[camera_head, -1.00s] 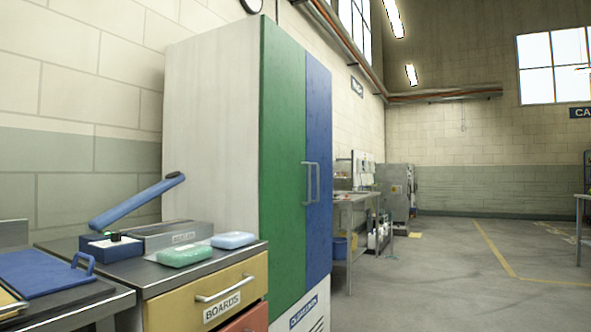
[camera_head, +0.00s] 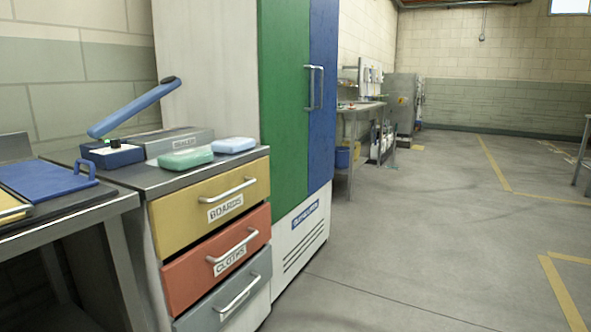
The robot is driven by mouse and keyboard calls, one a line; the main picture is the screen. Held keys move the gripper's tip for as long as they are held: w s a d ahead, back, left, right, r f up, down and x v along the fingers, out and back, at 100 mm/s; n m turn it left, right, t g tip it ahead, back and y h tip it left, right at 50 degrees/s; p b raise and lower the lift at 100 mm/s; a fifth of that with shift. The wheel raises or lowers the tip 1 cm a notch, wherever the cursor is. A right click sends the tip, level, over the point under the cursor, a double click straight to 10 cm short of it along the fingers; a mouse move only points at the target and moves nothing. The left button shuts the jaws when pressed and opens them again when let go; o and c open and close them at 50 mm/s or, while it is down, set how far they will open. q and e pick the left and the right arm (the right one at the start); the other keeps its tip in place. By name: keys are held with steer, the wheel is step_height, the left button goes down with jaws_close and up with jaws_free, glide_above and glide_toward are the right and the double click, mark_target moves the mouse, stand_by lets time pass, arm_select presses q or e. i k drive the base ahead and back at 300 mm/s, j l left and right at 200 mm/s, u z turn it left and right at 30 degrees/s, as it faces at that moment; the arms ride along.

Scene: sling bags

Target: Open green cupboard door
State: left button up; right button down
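The tall white cupboard (camera_head: 205,70) stands left of the middle, seen at an angle. Its green door (camera_head: 284,110) is the left one and its blue door (camera_head: 323,100) the right one. Both doors look shut. Two upright metal handles (camera_head: 314,88) sit side by side where the doors meet. The top of the cupboard is cut off by the picture. Neither of my grippers is in view.
A drawer unit (camera_head: 150,222) with yellow, red and grey drawers stands just left of the cupboard, holding a blue-handled sealer (camera_head: 135,108) and two soap-like packs. A metal bench (camera_head: 358,108) stands beyond. Open floor (camera_head: 430,230) lies to the right.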

mark_target(283, 25)
steer(key=i+l+u, duration=0.2)
steer(key=i+l, duration=1.5)
